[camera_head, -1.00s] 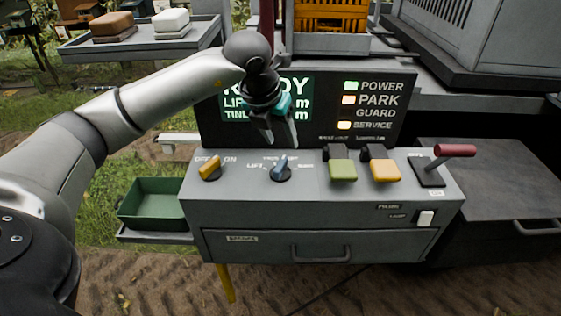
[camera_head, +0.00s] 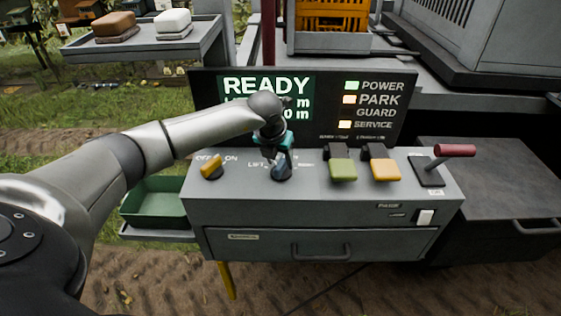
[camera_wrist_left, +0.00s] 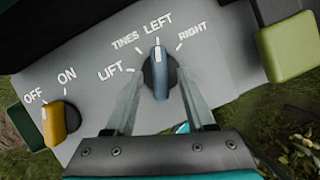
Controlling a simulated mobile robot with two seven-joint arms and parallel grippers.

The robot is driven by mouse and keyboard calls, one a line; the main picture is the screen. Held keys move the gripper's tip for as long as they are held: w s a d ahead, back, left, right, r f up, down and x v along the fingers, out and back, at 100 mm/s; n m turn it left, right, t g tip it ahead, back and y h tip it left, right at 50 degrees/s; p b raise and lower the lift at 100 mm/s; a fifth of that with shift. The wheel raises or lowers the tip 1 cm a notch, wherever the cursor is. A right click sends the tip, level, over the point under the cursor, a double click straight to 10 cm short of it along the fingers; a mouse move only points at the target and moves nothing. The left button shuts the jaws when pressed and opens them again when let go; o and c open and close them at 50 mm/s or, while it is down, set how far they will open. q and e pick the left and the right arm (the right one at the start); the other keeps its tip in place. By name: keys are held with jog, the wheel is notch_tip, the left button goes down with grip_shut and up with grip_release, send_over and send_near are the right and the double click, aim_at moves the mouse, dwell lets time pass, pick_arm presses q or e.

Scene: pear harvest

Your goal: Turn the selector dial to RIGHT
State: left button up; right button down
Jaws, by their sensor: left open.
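The selector dial (camera_wrist_left: 158,75) is a dark round knob with a blue-grey grip bar on the grey console top. In the left wrist view its white pointer line points up at LEFT, with LIFT and TINES to its left and RIGHT to its right. My left gripper (camera_head: 280,168) is open and low over the dial in the head view. In the left wrist view its two fingers (camera_wrist_left: 159,82) stand on either side of the knob, with gaps visible. The dial is partly hidden by the gripper in the head view. My right gripper is not in view.
A yellow OFF/ON knob (camera_head: 211,167) sits left of the dial. Green (camera_head: 342,169) and yellow (camera_head: 385,169) switches and a red-handled lever (camera_head: 454,151) are to the right. A display panel (camera_head: 329,101) reading READY stands behind. A green tray (camera_head: 151,201) is at left.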

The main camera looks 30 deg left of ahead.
pick_arm(q)
jog(key=shift+w+f, duration=0.25)
jog(key=shift+f, duration=0.45)
grip_shut()
